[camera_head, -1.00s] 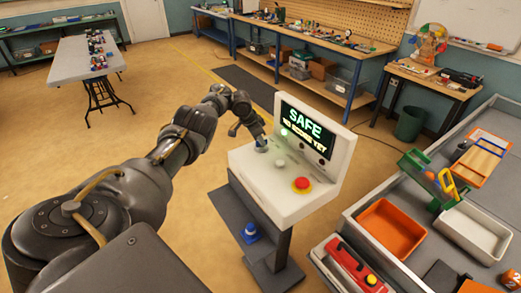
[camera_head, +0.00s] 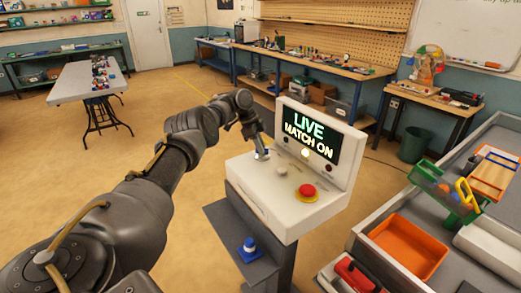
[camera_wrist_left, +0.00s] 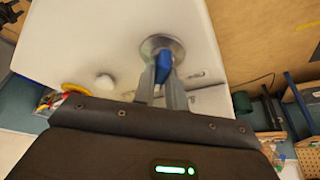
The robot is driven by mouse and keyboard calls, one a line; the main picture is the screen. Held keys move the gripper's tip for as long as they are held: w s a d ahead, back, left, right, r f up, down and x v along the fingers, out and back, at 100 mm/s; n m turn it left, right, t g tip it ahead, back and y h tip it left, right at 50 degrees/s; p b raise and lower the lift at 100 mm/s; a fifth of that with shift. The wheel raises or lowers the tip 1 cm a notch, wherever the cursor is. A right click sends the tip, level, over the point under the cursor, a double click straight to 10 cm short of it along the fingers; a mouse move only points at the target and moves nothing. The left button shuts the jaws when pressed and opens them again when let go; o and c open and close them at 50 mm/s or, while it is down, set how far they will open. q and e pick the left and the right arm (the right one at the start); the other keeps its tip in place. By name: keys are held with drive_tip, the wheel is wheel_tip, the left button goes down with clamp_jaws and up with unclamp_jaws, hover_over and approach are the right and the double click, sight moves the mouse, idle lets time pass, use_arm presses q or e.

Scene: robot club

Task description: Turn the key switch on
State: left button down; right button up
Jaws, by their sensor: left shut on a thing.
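The white console (camera_head: 262,190) stands on a dark pedestal, and its screen (camera_head: 308,137) reads "LIVE MATCH ON". The key switch (camera_head: 261,154) is at the left of the console's sloped top. In the left wrist view, its blue key (camera_wrist_left: 163,66) sits in a round metal collar (camera_wrist_left: 152,44). My left gripper (camera_head: 262,148) reaches down over the switch. In the left wrist view, my left gripper (camera_wrist_left: 162,85) is shut on the blue key, with a finger on each side. My right gripper is in neither view.
A red button (camera_head: 307,190) and a pale knob (camera_head: 281,169) sit right of the key switch. A grey bench with an orange tray (camera_head: 408,247) is at the right.

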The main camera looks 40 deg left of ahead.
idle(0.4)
use_arm(q)
drive_tip(key=c, duration=1.4)
unclamp_jaws()
drive_tip(key=shift+a, duration=0.1)
drive_tip(key=shift+c, duration=0.2)
drive_tip(key=b+v, duration=0.1)
drive_tip(key=v, duration=0.9)
drive_tip(key=shift+a+r, duration=0.15)
drive_tip(key=shift+r, duration=0.25)
